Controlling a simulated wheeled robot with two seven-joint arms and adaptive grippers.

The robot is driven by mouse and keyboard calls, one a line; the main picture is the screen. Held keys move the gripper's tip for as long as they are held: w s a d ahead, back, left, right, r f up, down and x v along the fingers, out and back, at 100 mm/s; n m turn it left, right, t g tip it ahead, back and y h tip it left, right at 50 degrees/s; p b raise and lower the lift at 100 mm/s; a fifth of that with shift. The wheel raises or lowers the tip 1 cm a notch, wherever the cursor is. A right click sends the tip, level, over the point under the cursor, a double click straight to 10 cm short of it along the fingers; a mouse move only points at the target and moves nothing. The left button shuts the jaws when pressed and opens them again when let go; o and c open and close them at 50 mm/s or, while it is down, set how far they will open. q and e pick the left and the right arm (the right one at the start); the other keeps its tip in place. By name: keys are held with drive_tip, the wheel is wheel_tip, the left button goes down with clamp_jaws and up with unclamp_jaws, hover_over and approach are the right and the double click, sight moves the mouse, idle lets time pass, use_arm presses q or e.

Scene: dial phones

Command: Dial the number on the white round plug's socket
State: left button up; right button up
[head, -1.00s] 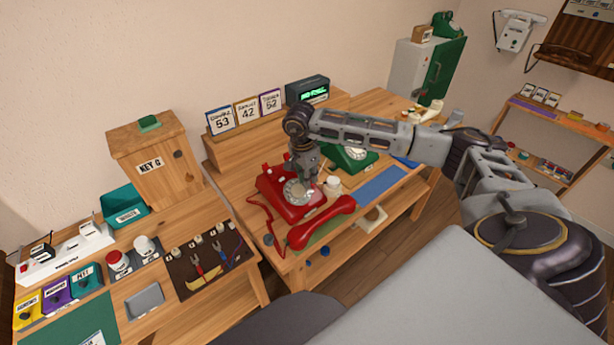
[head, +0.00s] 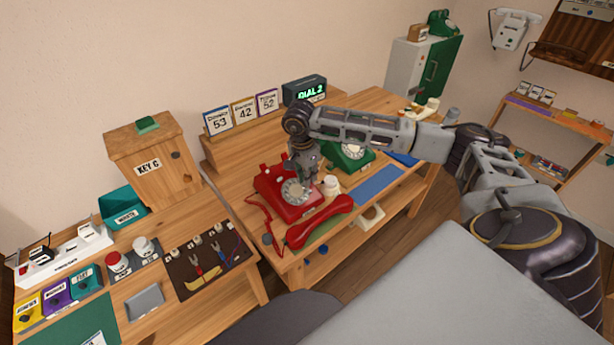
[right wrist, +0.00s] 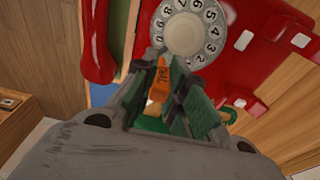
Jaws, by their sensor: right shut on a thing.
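The red rotary phone (head: 285,196) sits on the wooden desk with its handset (head: 320,222) off and lying in front. Its dial (head: 296,192) also shows in the right wrist view (right wrist: 190,35). My right gripper (head: 303,182) is at the dial, shut on an orange piece marked "DIAL" (right wrist: 159,82); its tip's exact contact with the dial is unclear. A white power strip (head: 70,258) at far left holds plugs; a dark one and white ones show, but shapes and socket numbers are too small to tell. My left gripper is not in view.
A dark display box (head: 304,92) reads "DIAL 2" in green. Cards marked 53, 42 and 52 (head: 243,111) stand on the shelf. A green phone (head: 345,158) sits behind my right arm. A "KEY G" box (head: 150,160) and tool mat (head: 205,258) are at left.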

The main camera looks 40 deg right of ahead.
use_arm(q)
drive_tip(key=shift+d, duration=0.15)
use_arm(e)
drive_tip(key=shift+w+a+r, duration=0.3)
drive_tip(key=shift+w+a, duration=0.15)
drive_tip(key=shift+a, duration=0.3)
drive_tip(key=shift+w+a+r, duration=0.25)
drive_tip(key=shift+w+a, duration=0.15)
drive_tip(key=shift+a, duration=0.3)
drive_tip(key=shift+w+a+r, duration=0.25)
drive_tip(key=shift+w+a, duration=0.15)
drive_tip(key=shift+a, duration=0.25)
drive_tip(key=shift+w+a+r, duration=0.25)
drive_tip(key=shift+w+a, duration=0.15)
drive_tip(key=shift+a, duration=0.25)
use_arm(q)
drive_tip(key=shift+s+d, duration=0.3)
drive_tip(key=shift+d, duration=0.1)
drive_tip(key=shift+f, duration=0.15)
use_arm(e)
drive_tip(key=shift+f, duration=0.25)
drive_tip(key=shift+w+f+b, duration=0.2)
drive_tip(key=shift+f+b, duration=0.15)
drive_tip(key=shift+b, duration=0.1)
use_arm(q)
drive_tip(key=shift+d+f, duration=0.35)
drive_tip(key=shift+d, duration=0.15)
